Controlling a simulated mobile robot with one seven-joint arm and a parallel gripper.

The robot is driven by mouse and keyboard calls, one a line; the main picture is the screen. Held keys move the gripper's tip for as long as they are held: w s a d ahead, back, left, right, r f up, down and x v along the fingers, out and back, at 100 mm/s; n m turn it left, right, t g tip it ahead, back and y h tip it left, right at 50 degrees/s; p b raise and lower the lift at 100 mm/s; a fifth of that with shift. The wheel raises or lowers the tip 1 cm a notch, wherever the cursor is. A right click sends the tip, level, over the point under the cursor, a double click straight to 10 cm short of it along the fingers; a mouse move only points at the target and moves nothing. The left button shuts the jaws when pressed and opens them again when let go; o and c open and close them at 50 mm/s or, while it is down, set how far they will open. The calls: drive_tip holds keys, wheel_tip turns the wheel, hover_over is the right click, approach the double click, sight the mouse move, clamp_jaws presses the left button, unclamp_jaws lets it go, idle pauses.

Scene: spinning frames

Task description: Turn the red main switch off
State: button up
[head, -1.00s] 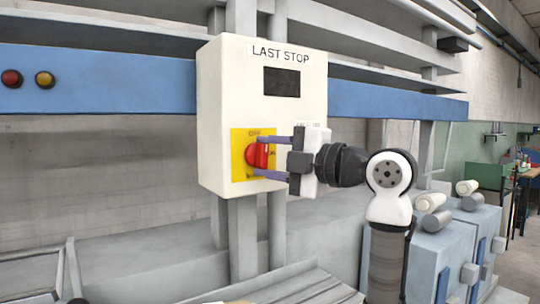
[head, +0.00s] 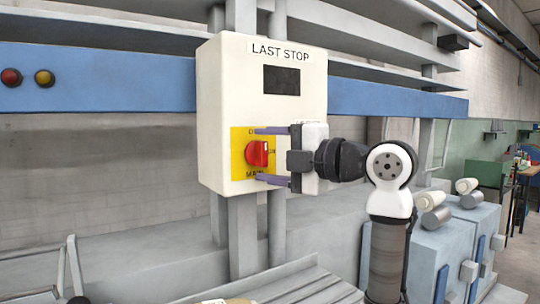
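The red main switch (head: 257,153) is a round knob on a yellow plate (head: 238,168), low on the front of a cream box (head: 218,90) labelled LAST STOP. A pale mark shows on the knob's right side. The plate's lettering is partly hidden and too small to read fully. My gripper (head: 263,155) reaches in from the right. Its two purple fingers are spread, one above the knob and one below it, with a visible gap to each. I cannot tell how far the fingertips are from the plate.
A dark display window (head: 281,81) is above the switch. A blue beam (head: 120,80) with a red button (head: 11,77) and a yellow button (head: 44,78) runs behind the box. Grey-blue cabinets (head: 435,250) stand at the lower right. A slatted grey surface (head: 290,285) lies below.

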drive_tip(key=shift+d, duration=0.1)
drive_tip(key=b+v, duration=0.3)
drive_tip(key=v, duration=1)
drive_tip(key=shift+s+d, duration=0.25)
